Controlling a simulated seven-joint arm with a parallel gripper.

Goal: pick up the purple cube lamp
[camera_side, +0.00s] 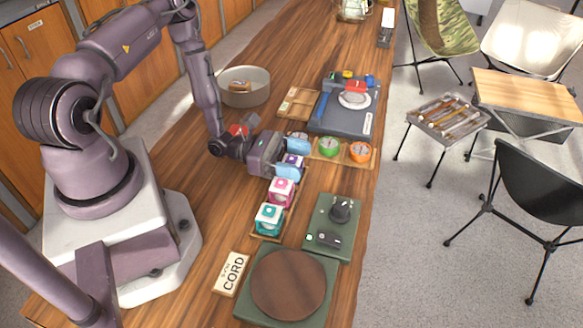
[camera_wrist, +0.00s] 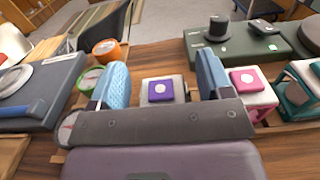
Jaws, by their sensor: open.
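The purple cube lamp (camera_side: 294,160) stands in a row of cube lamps on the wooden counter, mostly hidden by my gripper in the side view. In the wrist view, the purple cube lamp (camera_wrist: 161,91) shows its purple top with a white round button, over a pale body. My gripper (camera_wrist: 163,82) is open, with one blue-padded finger on each side of the lamp. A gap shows between the lamp and each finger. In the side view, my gripper (camera_side: 293,157) reaches in low from the left, its fingers straddling the lamp.
A pink cube lamp (camera_side: 281,191) stands close beside one finger, with a teal one (camera_side: 269,218) beyond it. Green (camera_side: 329,147) and orange (camera_side: 360,152) round items sit on a tray to the right. A green board (camera_side: 318,238) and a blue-grey case (camera_side: 330,117) lie nearby.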

